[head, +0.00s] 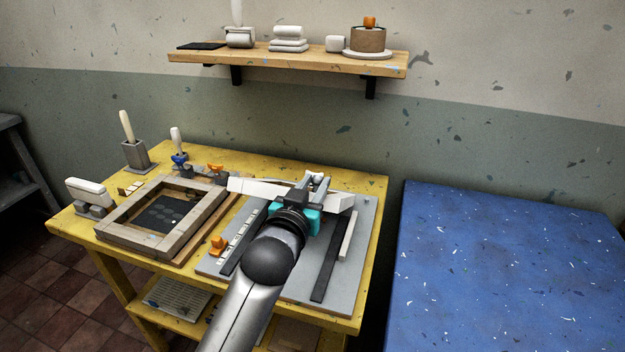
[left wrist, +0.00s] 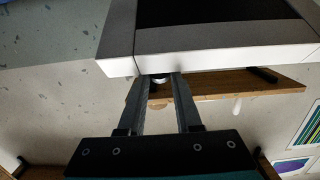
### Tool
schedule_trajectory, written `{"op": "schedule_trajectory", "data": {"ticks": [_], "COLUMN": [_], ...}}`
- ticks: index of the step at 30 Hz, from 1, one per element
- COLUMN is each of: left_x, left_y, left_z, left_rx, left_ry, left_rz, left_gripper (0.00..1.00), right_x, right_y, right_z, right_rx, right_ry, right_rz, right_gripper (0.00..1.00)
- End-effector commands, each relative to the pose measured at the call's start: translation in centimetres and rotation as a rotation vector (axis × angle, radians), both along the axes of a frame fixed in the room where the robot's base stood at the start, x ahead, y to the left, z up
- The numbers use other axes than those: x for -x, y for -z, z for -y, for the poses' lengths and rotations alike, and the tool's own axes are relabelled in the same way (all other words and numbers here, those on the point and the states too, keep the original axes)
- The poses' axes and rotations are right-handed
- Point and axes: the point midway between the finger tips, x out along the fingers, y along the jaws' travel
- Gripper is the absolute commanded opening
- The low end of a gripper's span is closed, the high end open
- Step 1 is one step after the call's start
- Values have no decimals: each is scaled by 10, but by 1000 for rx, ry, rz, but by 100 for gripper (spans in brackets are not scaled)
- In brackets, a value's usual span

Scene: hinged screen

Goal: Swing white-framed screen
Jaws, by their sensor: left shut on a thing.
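The white-framed screen (head: 255,189) is raised over the grey baseboard (head: 363,225) on the yellow table. In the head view it shows nearly edge-on, and my left gripper hides its middle. In the left wrist view its pale frame (left wrist: 220,53) and dark mesh (left wrist: 215,10) fill the top. My left gripper (head: 316,184) is at the screen's near edge, its fingers closed around a small pale knob there. The fingertips also show in the left wrist view (left wrist: 161,80). The screen's hinge is hidden. My right gripper is in neither view.
A wooden frame (head: 115,232) with a dark mesh lies left on the yellow table (head: 375,190). Tools in holders (head: 135,154) stand behind it. A loaded shelf (head: 290,59) hangs above. A blue-topped table (head: 500,260) stands at right with its top clear.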

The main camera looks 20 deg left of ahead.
Motion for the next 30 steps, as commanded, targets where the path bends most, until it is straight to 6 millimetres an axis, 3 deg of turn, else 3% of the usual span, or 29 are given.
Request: {"op": "schedule_trajectory", "data": {"ticks": [3,30], "left_x": [-6,-53], "left_y": [-10,-48], "left_z": [0,2], "left_rx": [-1,-8], "left_ry": [0,1], "left_rz": [-27,-242], "left_gripper": [0,0], "right_x": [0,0], "right_y": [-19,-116], "right_z": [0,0], "right_rx": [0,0], "right_ry": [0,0], "right_rz": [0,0], "right_gripper": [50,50]}}
